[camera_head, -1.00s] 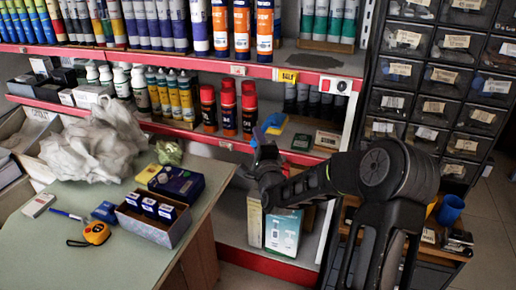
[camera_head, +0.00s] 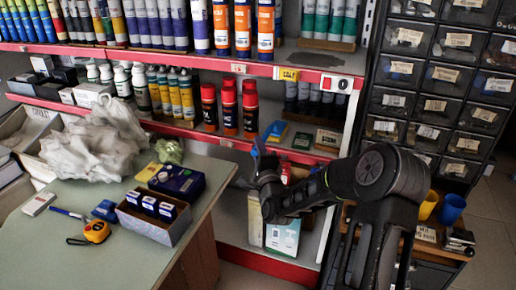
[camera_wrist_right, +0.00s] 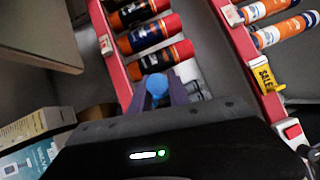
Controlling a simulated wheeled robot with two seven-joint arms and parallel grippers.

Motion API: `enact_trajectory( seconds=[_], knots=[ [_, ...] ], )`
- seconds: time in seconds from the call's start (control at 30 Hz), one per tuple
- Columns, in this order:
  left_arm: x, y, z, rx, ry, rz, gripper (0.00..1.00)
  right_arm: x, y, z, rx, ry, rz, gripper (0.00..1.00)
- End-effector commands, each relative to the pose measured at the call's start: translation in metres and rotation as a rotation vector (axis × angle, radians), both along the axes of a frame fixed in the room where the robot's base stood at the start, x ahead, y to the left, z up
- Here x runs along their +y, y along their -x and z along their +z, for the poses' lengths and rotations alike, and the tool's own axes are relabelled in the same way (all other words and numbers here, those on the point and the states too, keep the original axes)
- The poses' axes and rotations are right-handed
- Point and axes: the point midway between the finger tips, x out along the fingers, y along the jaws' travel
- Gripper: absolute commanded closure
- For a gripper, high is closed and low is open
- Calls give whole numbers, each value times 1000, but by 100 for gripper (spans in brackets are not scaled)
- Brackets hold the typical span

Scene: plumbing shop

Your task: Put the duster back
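My right gripper (camera_head: 257,158) reaches in from the right, in front of the lower red-edged shelf (camera_head: 226,143). In the right wrist view, my right gripper (camera_wrist_right: 158,92) has a rounded blue piece between its two fingers, which press in on both sides of it. I take this blue piece (camera_wrist_right: 156,84) to be part of the duster; the rest of it is hidden or too small to make out. My left gripper is not in view.
Red-capped cans (camera_head: 229,107) stand on the shelf just behind the gripper. Boxes (camera_head: 283,236) stand on the bottom shelf below. A table (camera_head: 60,255) with a tape measure and small boxes is at left.

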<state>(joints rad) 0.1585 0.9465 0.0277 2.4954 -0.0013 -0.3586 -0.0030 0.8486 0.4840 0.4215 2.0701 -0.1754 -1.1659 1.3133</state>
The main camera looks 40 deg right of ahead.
Motion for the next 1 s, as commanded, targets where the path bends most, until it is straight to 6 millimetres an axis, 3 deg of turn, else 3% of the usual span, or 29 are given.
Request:
enact_trajectory(
  seconds=[0.2,0.6,0.77,1.0],
  knots=[
    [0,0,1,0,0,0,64,0,0,1,0,0,0,60],
    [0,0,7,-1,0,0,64,0,0,5,1,0,0,59],
    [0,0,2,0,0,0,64,9,20,0,1,1,1,59],
    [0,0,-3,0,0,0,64,29,66,-6,2,0,1,59]
  ],
)
